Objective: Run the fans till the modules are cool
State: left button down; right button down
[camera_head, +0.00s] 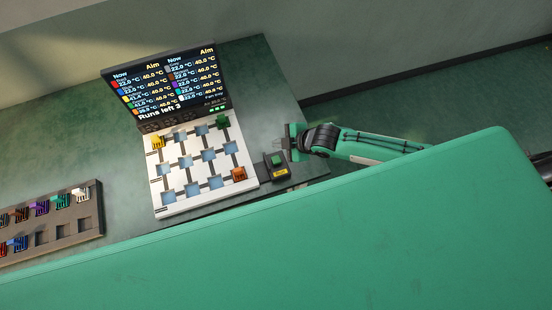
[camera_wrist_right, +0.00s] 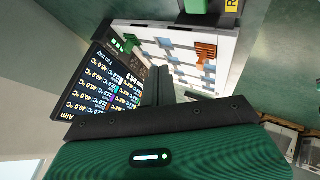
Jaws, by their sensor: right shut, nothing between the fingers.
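A dark display (camera_head: 165,85) stands at the back of the bench with "Now" and "Aim" columns. The aims read 40.0 °C; several current values read 22.0 °C, others are around 40 but too small to read surely. "Runs left 3" shows below. The white board (camera_head: 205,207) in front has several blue sockets. A yellow module (camera_head: 157,142), a green module (camera_head: 222,121) and an orange module (camera_head: 239,174) sit on it. A small dark box with a green button (camera_head: 277,160) stands to its right. My right gripper (camera_head: 283,143) is shut and empty, near the button box. My left gripper is out of view.
A dark rack (camera_head: 88,224) at the left holds several coloured modules and has empty slots. A large green surface (camera_head: 300,240) fills the front. The bench (camera_head: 265,75) is bare behind the button box. The wrist view also shows the display (camera_wrist_right: 95,85) and orange module (camera_wrist_right: 206,53).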

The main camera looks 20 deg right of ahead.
jog(key=b, duration=0.6)
send_over(279, 161)
notch_tip(279, 161, down, 7)
jog(key=shift+r, duration=0.2)
jog(key=shift+w+f, duration=0.1)
jog(key=shift+f, duration=0.85)
jog(key=shift+f+b, duration=0.1)
jog(key=shift+b, duration=0.2)
dwell(0.4)
jog(key=shift+f, duration=0.3)
jog(key=shift+f+b, duration=0.4)
jog(key=shift+f, duration=0.05)
dwell(0.6)
jog(key=shift+r, duration=0.1)
jog(key=shift+r+p, duration=0.8)
jog(key=shift+p, duration=0.05)
